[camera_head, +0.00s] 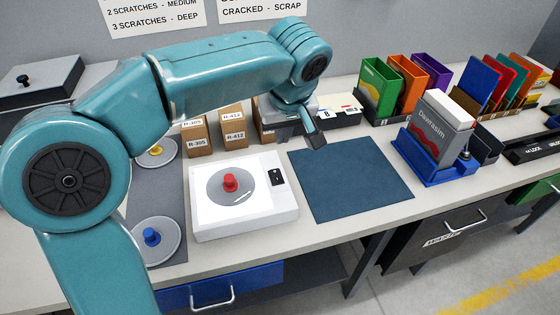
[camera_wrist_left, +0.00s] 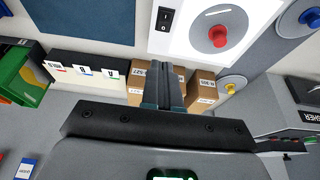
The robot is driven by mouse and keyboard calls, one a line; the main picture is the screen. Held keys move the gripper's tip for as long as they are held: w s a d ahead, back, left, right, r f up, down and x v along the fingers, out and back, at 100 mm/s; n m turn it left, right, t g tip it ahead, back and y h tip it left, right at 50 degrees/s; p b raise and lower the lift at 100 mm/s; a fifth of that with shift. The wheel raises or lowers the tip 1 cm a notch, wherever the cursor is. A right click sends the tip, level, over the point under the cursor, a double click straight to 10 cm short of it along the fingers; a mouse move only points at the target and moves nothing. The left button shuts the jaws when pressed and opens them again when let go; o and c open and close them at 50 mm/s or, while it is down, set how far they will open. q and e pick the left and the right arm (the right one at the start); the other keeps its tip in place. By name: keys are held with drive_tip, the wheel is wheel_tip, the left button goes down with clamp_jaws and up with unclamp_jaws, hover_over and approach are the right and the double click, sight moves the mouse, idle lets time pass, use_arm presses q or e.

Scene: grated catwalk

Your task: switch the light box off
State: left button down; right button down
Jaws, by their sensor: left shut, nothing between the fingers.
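The light box (camera_head: 264,213) is a white box with a bright white top, standing on the bench. A black rocker switch (camera_head: 277,178) sits on its top near the right edge, and it also shows in the wrist view (camera_wrist_left: 165,19). A grey disc with a red knob (camera_head: 230,182) and a pale scratch-like mark lies on the box. My left gripper (camera_head: 318,140) is shut and empty. It hangs above the back of the blue mat, behind and to the right of the switch, apart from it. My right gripper is out of view.
A blue mat (camera_head: 350,180) lies right of the box. Discs with yellow (camera_head: 156,151) and blue (camera_head: 151,237) knobs lie on a grey mat at left. Small cardboard boxes (camera_head: 233,136) stand behind. A boxed item stands in a blue holder (camera_head: 437,170) at right.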

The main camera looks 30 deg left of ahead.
use_arm(q)
approach(277, 171)
drive_tip(key=x, duration=0.6)
drive_tip(key=shift+a+f, duration=0.1)
drive_tip(key=shift+f, duration=0.15)
drive_tip(key=shift+w, duration=0.1)
